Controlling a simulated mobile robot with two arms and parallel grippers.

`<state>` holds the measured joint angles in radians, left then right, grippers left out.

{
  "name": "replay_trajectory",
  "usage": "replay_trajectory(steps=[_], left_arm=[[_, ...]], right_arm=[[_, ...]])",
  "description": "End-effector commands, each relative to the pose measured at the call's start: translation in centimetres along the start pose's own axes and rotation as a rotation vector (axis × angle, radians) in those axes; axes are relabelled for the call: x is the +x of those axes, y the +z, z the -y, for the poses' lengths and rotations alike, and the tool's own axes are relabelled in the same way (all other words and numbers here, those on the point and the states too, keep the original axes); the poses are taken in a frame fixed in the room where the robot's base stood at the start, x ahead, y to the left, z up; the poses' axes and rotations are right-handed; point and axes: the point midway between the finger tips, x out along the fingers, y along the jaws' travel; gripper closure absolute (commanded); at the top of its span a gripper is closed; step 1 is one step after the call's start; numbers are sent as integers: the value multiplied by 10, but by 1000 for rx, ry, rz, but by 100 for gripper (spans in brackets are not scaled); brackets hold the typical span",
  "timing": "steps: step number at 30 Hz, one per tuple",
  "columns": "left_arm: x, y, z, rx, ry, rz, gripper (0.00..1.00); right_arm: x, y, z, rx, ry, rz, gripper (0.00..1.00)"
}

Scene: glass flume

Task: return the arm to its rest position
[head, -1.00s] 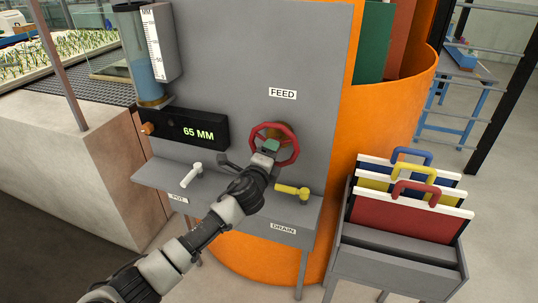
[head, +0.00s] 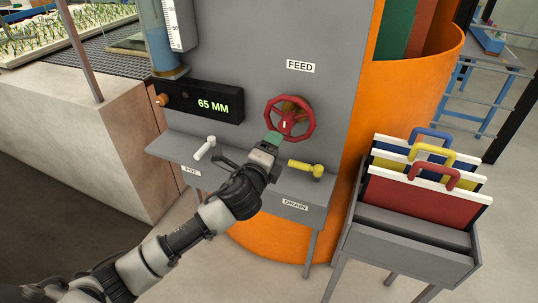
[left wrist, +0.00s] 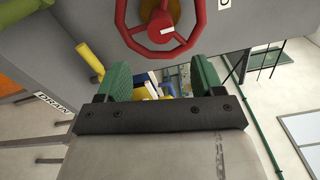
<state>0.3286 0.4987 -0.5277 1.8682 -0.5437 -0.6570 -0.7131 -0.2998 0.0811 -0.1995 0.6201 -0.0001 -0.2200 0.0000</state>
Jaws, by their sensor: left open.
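My left arm reaches in from the lower left in the head view. Its gripper (head: 271,141) is just below and left of the hub of the red feed wheel (head: 289,118), its tip overlapping the lower rim in the picture. In the left wrist view the two green fingers (left wrist: 162,82) stand apart with nothing held between them. The red wheel (left wrist: 163,28) shows above the fingertips there, clear of both fingers. My right gripper is not in view.
A grey panel carries a 65 MM display (head: 212,105), a white lever (head: 205,148) and a yellow drain lever (head: 305,168). A rack (head: 405,240) of handled boards stands at right by an orange cylinder (head: 410,95). A stone-sided flume (head: 110,150) is at left.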

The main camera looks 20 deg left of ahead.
Motion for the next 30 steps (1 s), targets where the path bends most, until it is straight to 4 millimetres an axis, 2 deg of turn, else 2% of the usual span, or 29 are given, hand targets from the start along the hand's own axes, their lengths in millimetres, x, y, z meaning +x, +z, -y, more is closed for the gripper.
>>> replay_trajectory(steps=[6,19,21,23,26,29,30], left_arm=[[-13,0,0,1,0,0,33],[-13,0,0,0,1,0,33],[-12,0,-6,-9,13,0,33],[-10,0,-22,-30,44,1,33],[-8,-2,-71,-107,141,5,33],[-14,-5,-143,-225,280,22,33],[-19,-7,-174,-278,340,33,33]], right_arm=[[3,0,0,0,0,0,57],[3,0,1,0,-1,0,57],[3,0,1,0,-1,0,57],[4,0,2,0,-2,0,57],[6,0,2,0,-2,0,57],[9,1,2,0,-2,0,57],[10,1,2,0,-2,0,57]])
